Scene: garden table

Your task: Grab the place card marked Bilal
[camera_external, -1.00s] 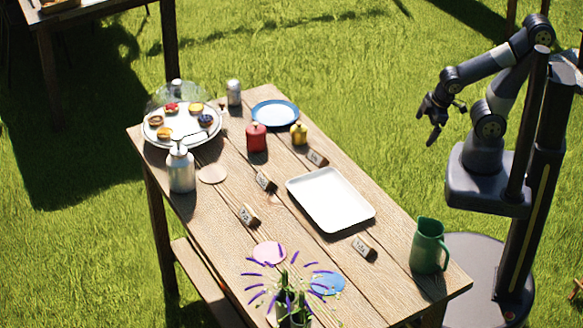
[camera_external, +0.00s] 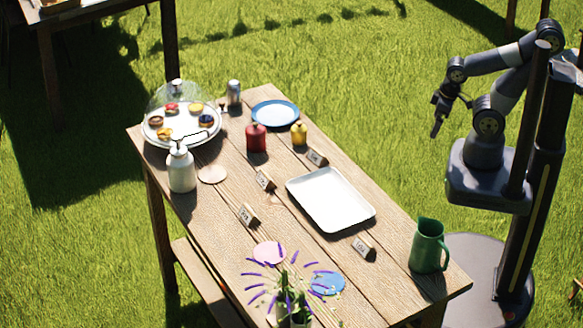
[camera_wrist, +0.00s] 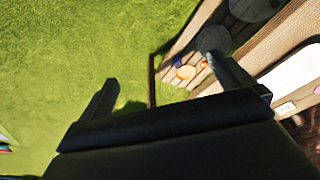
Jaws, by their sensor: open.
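Several small wooden place cards with white labels stand on the table. One place card (camera_external: 316,157) is behind the white tray, another place card (camera_external: 265,180) is left of the tray, a third place card (camera_external: 248,215) is further left, and one more place card (camera_external: 364,248) is in front of the tray. The lettering is too small to read, so I cannot tell which is marked Bilal. My gripper (camera_external: 440,116) is open and empty, over the grass beyond the table's right edge, apart from all cards. In the wrist view its fingers (camera_wrist: 165,95) are spread.
The wooden table (camera_external: 215,250) holds a white tray (camera_external: 330,200), blue plate (camera_external: 275,113), red canister (camera_external: 256,138), yellow jar (camera_external: 299,134), white bottle (camera_external: 181,170), domed pastry stand (camera_external: 182,122), green jug (camera_external: 427,245) and purple flowers (camera_external: 290,290).

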